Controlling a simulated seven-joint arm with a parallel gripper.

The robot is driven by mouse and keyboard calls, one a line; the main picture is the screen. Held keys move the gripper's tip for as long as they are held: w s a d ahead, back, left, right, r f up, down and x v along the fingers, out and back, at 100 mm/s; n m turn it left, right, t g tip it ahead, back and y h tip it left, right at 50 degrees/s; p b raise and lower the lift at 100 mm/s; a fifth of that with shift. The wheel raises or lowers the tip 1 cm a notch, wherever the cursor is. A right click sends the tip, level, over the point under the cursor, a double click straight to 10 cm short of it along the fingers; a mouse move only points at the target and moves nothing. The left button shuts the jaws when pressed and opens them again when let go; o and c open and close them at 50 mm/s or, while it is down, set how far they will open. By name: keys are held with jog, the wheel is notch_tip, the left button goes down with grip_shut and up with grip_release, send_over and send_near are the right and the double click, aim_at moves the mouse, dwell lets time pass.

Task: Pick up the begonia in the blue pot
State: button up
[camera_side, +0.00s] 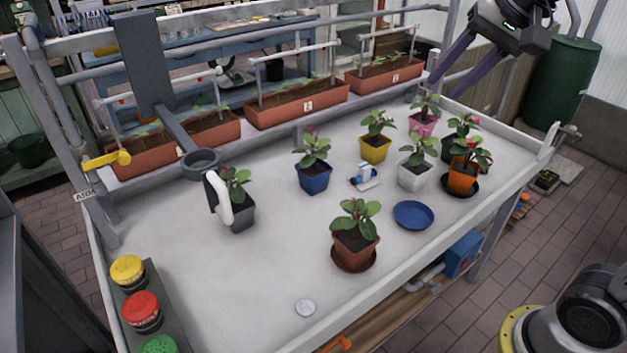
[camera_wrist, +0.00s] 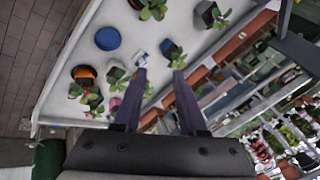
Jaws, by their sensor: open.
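The begonia in the blue pot (camera_side: 314,181) stands upright near the middle of the white table, green leaves with a small red bloom on top. In the wrist view its blue pot (camera_wrist: 167,46) shows just beyond the right fingertip. My gripper (camera_side: 445,90) is at the upper right in the side view, high over the table's far right end and well apart from the blue pot. In the wrist view its two dark fingers (camera_wrist: 160,72) are spread wide with nothing held between them.
Potted plants stand around: yellow (camera_side: 375,149), white (camera_side: 415,175), pink (camera_side: 423,125), orange (camera_side: 463,179), terracotta (camera_side: 355,254) and grey (camera_side: 241,217). A small white-and-blue object (camera_side: 364,178) lies right of the blue pot. A blue saucer (camera_side: 413,215) lies empty. Planter boxes (camera_side: 297,104) line the back.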

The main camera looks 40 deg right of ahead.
jog(key=w+m, duration=0.4)
jog(key=w, duration=1)
jog(key=m+g, duration=0.2)
jog(key=g, duration=0.2)
send_over(324, 173)
jog(key=s, duration=0.1)
notch_tip(324, 173, down, 32)
jog(key=shift+y, duration=0.4)
jog(key=shift+w+d+f, duration=0.1)
jog(key=shift+w+f, duration=0.05)
jog(key=shift+f, duration=0.9)
jog(key=shift+w+f, duration=0.15)
jog(key=shift+f, duration=0.95)
jog(key=shift+w+d+f, duration=0.1)
jog(key=shift+w+f, duration=0.05)
jog(key=shift+f, duration=0.9)
jog(key=shift+c, duration=0.2)
grip_shut()
